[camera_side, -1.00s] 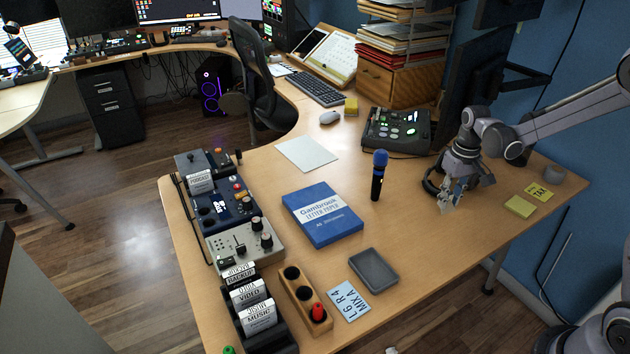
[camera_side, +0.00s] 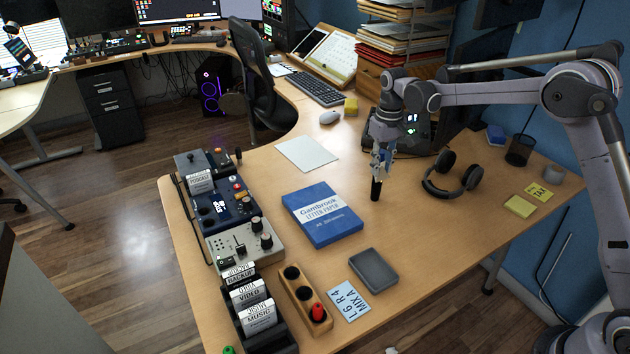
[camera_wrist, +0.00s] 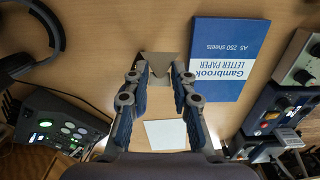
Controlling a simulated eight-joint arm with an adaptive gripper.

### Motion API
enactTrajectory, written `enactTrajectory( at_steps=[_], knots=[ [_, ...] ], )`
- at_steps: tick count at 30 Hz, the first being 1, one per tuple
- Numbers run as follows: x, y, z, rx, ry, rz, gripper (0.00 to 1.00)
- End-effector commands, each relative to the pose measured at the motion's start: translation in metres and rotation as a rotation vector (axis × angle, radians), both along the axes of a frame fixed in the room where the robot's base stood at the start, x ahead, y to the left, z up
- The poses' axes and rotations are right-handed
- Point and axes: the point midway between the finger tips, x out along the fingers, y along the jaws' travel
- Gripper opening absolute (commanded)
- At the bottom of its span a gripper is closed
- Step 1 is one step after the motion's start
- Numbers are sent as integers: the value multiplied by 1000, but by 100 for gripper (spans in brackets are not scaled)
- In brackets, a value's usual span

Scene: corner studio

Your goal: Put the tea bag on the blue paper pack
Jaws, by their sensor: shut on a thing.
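The blue paper pack (camera_side: 335,229), with a white label band, lies flat on the desk. It also shows at the upper right of the wrist view (camera_wrist: 232,35). My gripper (camera_side: 379,172) is in the air to the right of the pack and a little behind it. In the wrist view my gripper (camera_wrist: 156,78) is shut on a small grey-tan tea bag (camera_wrist: 157,62), whose edges show between and beyond the fingertips. In the side view I cannot make out the tea bag clearly. The pack's top is bare.
Headphones (camera_side: 452,174) lie to the right, a button console (camera_side: 410,135) behind. A grey tray (camera_side: 373,270) and a wooden holder (camera_side: 302,297) are in front. Control boxes (camera_side: 228,205) stand left of the pack.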

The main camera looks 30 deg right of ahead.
Motion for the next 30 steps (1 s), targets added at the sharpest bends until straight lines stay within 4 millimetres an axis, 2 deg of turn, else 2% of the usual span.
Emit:
enactTrajectory(
  at_steps=[3, 8, 21, 25, 30],
  knots=[
    [13, 22, 2, 0, 0, 19, 16],
    [21, 38, -1, 0, 0, 29, 16],
    [52, 114, -50, 0, 0, 29, 16],
    [59, 130, -61, 0, 0, 28, 16],
    [63, 139, -67, 0, 0, 27, 16]
  ],
)
